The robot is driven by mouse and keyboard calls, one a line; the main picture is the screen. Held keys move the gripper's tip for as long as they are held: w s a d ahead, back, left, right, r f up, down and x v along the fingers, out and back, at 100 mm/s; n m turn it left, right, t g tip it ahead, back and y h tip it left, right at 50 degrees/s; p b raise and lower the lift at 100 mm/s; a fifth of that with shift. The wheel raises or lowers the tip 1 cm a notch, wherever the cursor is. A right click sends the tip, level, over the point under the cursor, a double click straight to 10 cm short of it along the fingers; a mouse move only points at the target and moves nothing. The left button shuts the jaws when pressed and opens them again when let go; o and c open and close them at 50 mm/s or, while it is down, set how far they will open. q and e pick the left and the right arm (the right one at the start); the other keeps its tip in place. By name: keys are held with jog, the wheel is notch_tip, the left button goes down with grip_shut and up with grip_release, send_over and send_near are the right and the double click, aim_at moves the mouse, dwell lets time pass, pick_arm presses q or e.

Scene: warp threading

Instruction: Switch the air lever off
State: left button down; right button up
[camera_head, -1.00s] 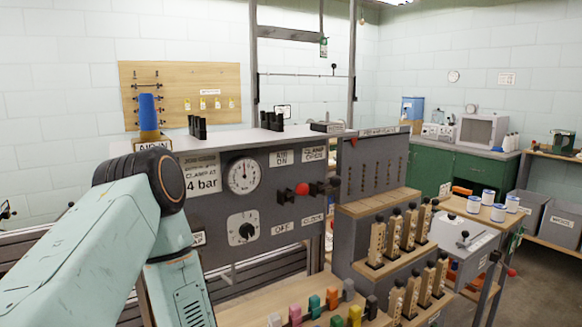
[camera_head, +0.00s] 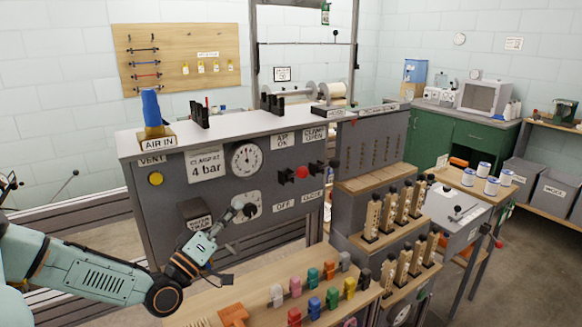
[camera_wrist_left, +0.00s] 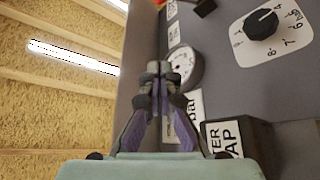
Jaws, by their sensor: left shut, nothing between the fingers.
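The air lever's black mount (camera_head: 285,174) is on the grey panel between the AIR ON sign (camera_head: 283,140) and the OFF sign (camera_head: 284,206). A red knob (camera_head: 302,172) shows beside it; another black mount follows on the right, between the CLAMP OPEN and CLOSE signs. Whether the air lever is up or down is hard to tell. My left gripper (camera_head: 238,209) is in front of the numbered dial in the head view, left of and below the lever. In the left wrist view (camera_wrist_left: 157,72) its fingers are shut and empty. My right gripper is not in view.
The round gauge (camera_head: 246,159) and a WATER TRAP box (camera_head: 194,214) are close to my left gripper. The numbered dial also shows in the left wrist view (camera_wrist_left: 285,40). Below is a wooden shelf (camera_head: 250,290) with several coloured pegs. Wooden-handled pieces (camera_head: 372,216) stand right.

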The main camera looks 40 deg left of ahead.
pick_arm(q)
jog(key=shift+w, duration=0.15)
notch_tip(320, 180, up, 7)
jog(key=b, duration=1)
send_over(294, 175)
jog(key=s+a, duration=0.1)
jog(key=s, duration=0.1)
jog(key=shift+s+d+f+b, duration=0.25)
jog(key=shift+d+f, duration=0.25)
jog(key=shift+f, duration=0.15)
jog(key=shift+s+d+f+b, duration=0.15)
jog(key=shift+d+f+b, duration=0.05)
jog(key=shift+d+f, duration=0.35)
jog(key=shift+f, duration=0.1)
